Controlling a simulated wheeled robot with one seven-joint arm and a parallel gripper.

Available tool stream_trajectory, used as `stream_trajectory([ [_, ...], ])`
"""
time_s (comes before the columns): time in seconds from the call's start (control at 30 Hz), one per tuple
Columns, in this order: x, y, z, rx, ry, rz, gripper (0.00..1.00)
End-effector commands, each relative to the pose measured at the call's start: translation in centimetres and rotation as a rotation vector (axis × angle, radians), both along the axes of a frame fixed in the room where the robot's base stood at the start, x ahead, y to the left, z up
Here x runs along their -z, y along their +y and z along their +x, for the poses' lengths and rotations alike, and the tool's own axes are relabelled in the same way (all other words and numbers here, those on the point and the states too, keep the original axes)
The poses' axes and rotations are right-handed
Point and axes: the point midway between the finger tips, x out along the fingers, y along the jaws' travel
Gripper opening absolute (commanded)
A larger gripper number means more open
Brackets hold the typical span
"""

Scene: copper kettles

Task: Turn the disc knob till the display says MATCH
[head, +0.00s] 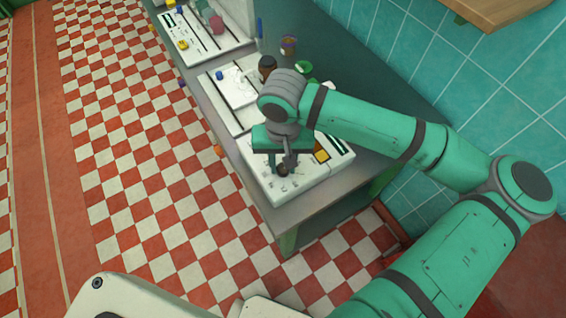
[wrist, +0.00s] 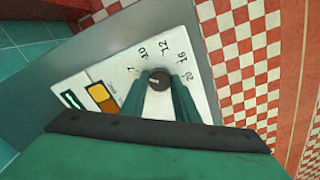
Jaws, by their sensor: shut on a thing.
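The dark round disc knob (wrist: 159,79) sits on a white panel (wrist: 205,85) with numbers such as 10, 12, 16 and 20 around it. A short pale mark on its face points left in the wrist view. My gripper (wrist: 160,84) is shut on the knob, with one green finger on each side. In the head view my gripper (head: 285,165) reaches down over the panel (head: 305,190), and the knob is mostly hidden. A yellow-orange square (wrist: 102,97) and a dark strip with a pale line (wrist: 70,100), perhaps the display, lie beside the dial. No word is readable there.
The panel stands near the end of a grey counter (head: 225,112) along a teal tiled wall. More white panels (head: 197,40), a brown jar (head: 267,66) and a green bowl (head: 304,67) stand farther along. The checkered floor (head: 130,130) beside the counter is clear.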

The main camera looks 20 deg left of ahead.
Motion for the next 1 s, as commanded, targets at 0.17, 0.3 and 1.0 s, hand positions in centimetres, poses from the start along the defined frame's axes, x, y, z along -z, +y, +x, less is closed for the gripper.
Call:
stream_trajectory([
  [0.17,0.0,0.0,0.1,0.000,-0.002,0.001,0.05],
  [0.3,0.0,0.0,0.1,0.000,-0.001,0.000,0.47],
  [1.0,-5.9,0.1,0.1,-0.001,-0.004,0.000,0.47],
])
